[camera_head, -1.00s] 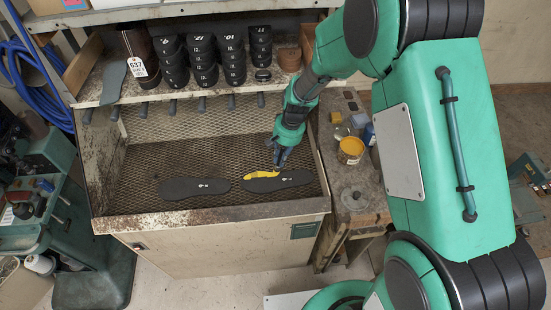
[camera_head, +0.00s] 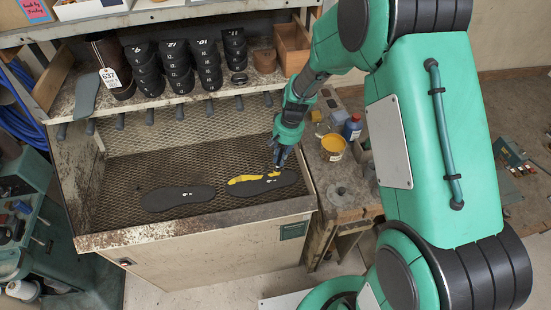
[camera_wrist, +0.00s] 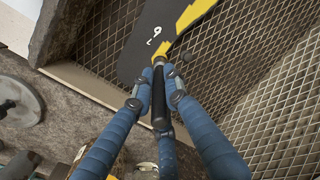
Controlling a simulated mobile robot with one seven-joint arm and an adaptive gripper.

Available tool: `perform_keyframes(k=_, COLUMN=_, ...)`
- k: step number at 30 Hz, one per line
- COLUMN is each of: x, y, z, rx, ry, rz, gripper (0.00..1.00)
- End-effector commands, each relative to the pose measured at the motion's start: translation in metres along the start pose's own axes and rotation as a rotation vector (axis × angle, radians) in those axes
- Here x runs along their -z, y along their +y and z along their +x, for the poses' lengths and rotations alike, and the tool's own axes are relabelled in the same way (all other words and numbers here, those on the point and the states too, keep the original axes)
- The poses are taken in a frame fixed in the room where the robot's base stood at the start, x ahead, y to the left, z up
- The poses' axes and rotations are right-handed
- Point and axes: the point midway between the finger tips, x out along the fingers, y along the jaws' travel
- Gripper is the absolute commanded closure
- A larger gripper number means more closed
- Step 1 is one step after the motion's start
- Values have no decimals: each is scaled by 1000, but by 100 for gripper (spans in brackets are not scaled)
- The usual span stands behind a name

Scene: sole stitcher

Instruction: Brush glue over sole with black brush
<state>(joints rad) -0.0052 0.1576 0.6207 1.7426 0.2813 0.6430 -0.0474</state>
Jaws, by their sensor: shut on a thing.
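My gripper (camera_head: 277,163) is shut on the black brush (camera_wrist: 160,95), which shows between the blue fingers (camera_wrist: 158,103) in the wrist view. The brush tip is at the right part of the right black sole (camera_head: 262,189), at the end of a yellow glue strip (camera_head: 245,179). The strip runs along the sole's far edge from its left end; the near part of the sole is black. In the wrist view the sole (camera_wrist: 138,48) shows a white number and jagged yellow glue (camera_wrist: 193,14). A second black sole (camera_head: 178,198), without glue, lies to the left.
The soles lie on a mesh-floored bench (camera_head: 120,190) with a raised front lip. A yellow glue pot (camera_head: 333,143) and a blue bottle (camera_head: 352,128) stand on the side table (camera_head: 350,205) at right. A shelf above holds several black stacks (camera_head: 180,68).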

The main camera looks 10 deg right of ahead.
Motion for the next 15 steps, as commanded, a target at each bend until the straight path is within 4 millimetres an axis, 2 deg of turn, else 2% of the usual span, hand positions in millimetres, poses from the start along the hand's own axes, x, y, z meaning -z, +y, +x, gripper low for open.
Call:
perform_keyframes(k=3, x=2, y=7, z=-3, rx=0, ry=1, rz=2, gripper=100)
perform_keyframes(k=5, x=1, y=5, z=-7, rx=0, ry=1, rz=1, gripper=100)
perform_keyframes(k=7, x=2, y=2, z=-22, rx=1, ry=5, rz=0, gripper=100)
perform_keyframes(k=15, x=0, y=0, z=-37, rx=0, ry=1, rz=0, gripper=100)
